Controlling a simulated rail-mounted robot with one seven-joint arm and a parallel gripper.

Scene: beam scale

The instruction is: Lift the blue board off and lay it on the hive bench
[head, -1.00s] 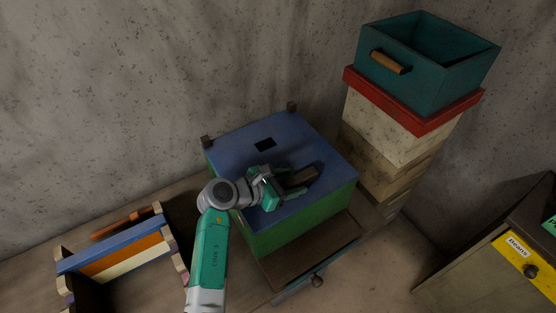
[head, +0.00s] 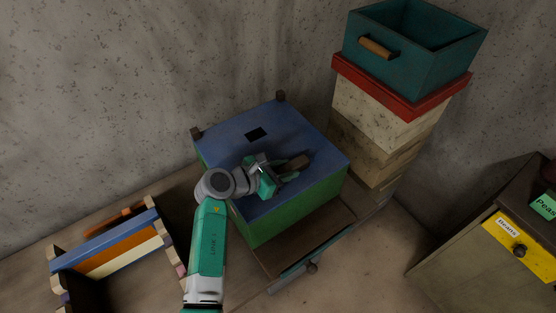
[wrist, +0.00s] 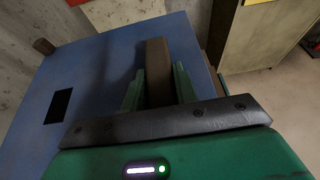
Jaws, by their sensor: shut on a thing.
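The blue board (head: 232,152) lies flat on top of the green hive box (head: 300,207), with a dark rectangular hole near its back and a brown wooden block handle (head: 298,162) towards its right. My gripper (head: 285,172) is over the board, with its fingers closed on either side of this handle. The wrist view shows the handle (wrist: 158,58) between the green fingers and the blue board (wrist: 95,62) below. I cannot see a clear gap between board and box. The box stands on a brown wooden bench (head: 182,196); the box's far sides are hidden.
A frame holder with coloured bars (head: 118,244) stands left of the hive box. A stack of pale boxes (head: 375,115) with a red lid and a teal crate (head: 420,60) rises at the back right. A cabinet with a yellow drawer (head: 520,240) is at far right.

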